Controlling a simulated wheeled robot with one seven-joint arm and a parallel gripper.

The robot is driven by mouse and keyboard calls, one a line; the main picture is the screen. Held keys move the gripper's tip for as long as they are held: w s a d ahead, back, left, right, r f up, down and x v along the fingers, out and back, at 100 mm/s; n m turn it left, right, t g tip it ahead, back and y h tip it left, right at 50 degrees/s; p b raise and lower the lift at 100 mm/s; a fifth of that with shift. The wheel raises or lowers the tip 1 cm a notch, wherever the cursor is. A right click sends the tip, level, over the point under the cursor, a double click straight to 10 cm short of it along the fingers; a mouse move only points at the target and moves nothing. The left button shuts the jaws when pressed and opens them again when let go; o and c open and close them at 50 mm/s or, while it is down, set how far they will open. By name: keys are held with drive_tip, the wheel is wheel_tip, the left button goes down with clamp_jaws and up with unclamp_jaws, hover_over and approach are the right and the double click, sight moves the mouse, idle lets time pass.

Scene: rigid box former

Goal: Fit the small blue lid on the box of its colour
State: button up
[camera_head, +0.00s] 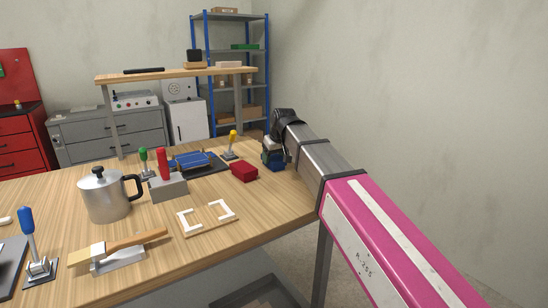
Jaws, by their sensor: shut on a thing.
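My gripper (273,146) is at the far right end of the wooden table, at the end of my arm. It points down and is shut on a small dark blue thing (273,164), which looks like the small blue lid. The gripper hides part of it, and I cannot tell whether a blue box is directly beneath it or whether they touch. A larger blue box-like piece (193,160) lies on a dark mat left of the gripper. A small red box (244,171) stands between them.
A toggle clamp with a yellow handle (232,142) stands behind the red box. A grey block with a red handle (168,187), a metal pot (106,195) and a cream frame (207,218) stand further left and nearer. The table front right is clear.

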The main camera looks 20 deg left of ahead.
drive_tip(key=shift+f, duration=0.1)
drive_tip(key=o, duration=1)
drive_tip(key=shift+c, duration=0.2)
